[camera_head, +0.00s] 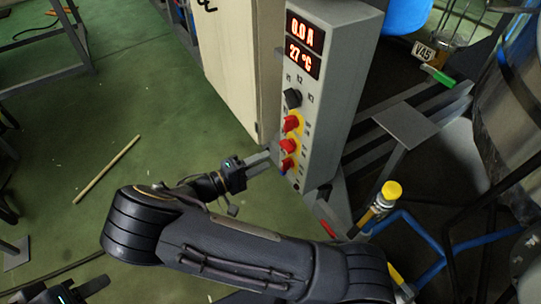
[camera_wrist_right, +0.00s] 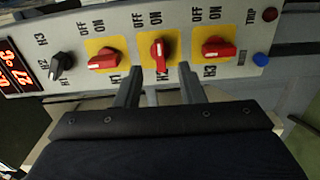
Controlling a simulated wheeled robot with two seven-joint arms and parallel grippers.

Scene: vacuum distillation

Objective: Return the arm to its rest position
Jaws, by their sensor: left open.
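My right gripper (camera_head: 262,160) is at the front of the grey control box (camera_head: 332,92) in the head view. In the right wrist view its two fingers (camera_wrist_right: 160,82) are apart, with the middle red knob (camera_wrist_right: 160,55), marked H2, just ahead of the gap. The fingers do not appear closed on it; contact cannot be told. This knob stands upright in that view, while the H1 knob (camera_wrist_right: 103,62) and H3 knob (camera_wrist_right: 219,49) lie sideways. My left gripper (camera_head: 80,291) is open at the bottom left of the head view, partly cut off.
The box displays (camera_head: 303,46) read 0.0 A and 27 °C. A black selector knob (camera_head: 292,98) sits above the red ones. A yellow-capped valve (camera_head: 391,190) and blue pipes (camera_head: 425,237) stand at right.

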